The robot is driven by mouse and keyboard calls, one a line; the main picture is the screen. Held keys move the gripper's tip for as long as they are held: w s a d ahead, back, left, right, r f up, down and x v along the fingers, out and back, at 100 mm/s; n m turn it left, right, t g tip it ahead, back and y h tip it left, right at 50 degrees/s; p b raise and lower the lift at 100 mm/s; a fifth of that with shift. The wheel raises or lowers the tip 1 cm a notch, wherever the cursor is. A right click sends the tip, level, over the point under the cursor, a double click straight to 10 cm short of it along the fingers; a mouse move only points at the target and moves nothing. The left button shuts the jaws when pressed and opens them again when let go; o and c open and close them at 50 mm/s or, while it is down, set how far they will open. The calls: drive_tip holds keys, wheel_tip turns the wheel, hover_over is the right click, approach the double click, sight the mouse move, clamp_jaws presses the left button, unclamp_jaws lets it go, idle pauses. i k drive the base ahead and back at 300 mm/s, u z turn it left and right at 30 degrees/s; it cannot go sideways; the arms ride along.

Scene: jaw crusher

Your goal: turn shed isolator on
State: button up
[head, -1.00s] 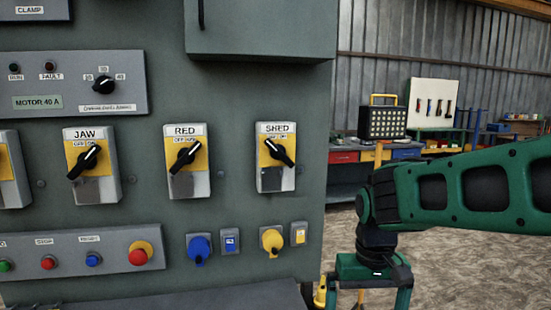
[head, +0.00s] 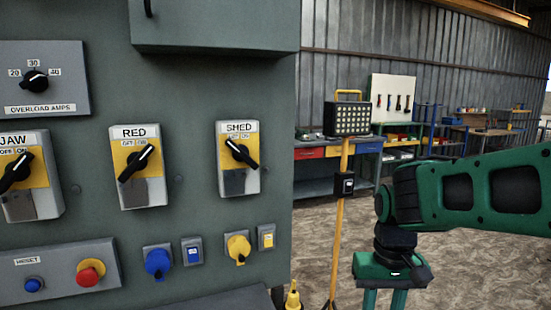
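The shed isolator (head: 239,159) is a grey box with a yellow plate and a black rotary handle, labelled SHED, at the right end of the isolator row on the grey panel. Its handle tilts from upper left to lower right, unlike the RED isolator (head: 138,168) and the JAW isolator (head: 28,178), whose handles point to upper right. My gripper (head: 383,303) hangs to the right of the panel, clear of the isolator, with two green fingers pointing down and apart. Nothing shows between them; the fingertips are cut off by the lower frame edge.
Below the isolators are a blue socket (head: 157,262), a yellow socket (head: 238,249) and a red stop button (head: 89,273). A yellow work-light stand (head: 339,220) rises right of the panel. A workbench (head: 318,176) is behind. Open floor lies to the right.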

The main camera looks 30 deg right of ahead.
sight(240, 153)
drive_tip(key=z, duration=0.95)
drive_tip(key=k, duration=2)
drive_tip(key=u, duration=1.2)
drive_tip(key=i, duration=1.65)
